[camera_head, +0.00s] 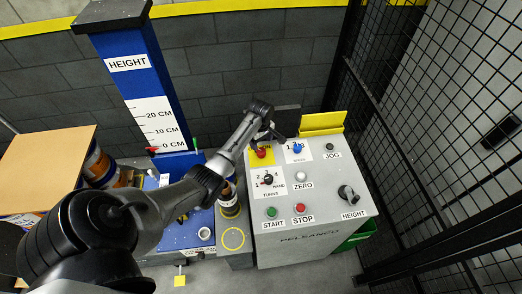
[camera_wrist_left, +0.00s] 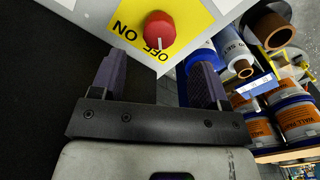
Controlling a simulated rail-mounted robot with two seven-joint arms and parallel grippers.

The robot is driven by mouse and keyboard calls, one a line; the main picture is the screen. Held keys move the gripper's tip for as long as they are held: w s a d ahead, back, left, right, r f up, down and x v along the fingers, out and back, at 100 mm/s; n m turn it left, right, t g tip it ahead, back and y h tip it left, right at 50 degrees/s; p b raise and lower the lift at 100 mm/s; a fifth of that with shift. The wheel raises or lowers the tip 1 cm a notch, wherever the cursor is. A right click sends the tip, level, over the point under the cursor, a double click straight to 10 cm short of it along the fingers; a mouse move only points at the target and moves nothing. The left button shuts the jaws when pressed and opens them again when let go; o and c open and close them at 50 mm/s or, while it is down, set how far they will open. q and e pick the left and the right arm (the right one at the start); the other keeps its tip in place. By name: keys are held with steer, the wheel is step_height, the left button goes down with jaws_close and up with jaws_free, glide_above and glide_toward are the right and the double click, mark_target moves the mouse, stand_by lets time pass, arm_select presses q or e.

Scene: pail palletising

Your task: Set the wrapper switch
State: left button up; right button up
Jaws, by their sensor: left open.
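The wrapper switch is a red knob (camera_head: 261,152) on a yellow plate at the back left of the grey control panel (camera_head: 330,185). In the left wrist view the red knob (camera_wrist_left: 160,27) sits between the words ON and OFF. Its pale mark seems to point towards OFF. My left gripper (camera_head: 272,134) is over the panel's back left corner, close to the knob. In the left wrist view its two fingers (camera_wrist_left: 158,64) are apart with nothing between them. The knob lies just beyond the fingertips, and I see no contact. My right gripper is not in view.
Close by on the panel are a blue knob (camera_head: 297,147), the TURNS dial (camera_head: 267,179), a white ZERO button (camera_head: 300,176), START (camera_head: 271,212) and STOP (camera_head: 299,208) buttons and a HEIGHT lever (camera_head: 347,194). A blue height column (camera_head: 150,85) stands left. A black mesh fence (camera_head: 440,130) bounds the right.

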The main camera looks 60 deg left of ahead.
mark_target(261, 150)
arm_select(q)
steer(key=shift+f+b, duration=0.4)
steer(key=shift+f, duration=2.6)
steer(key=shift+c, duration=0.4)
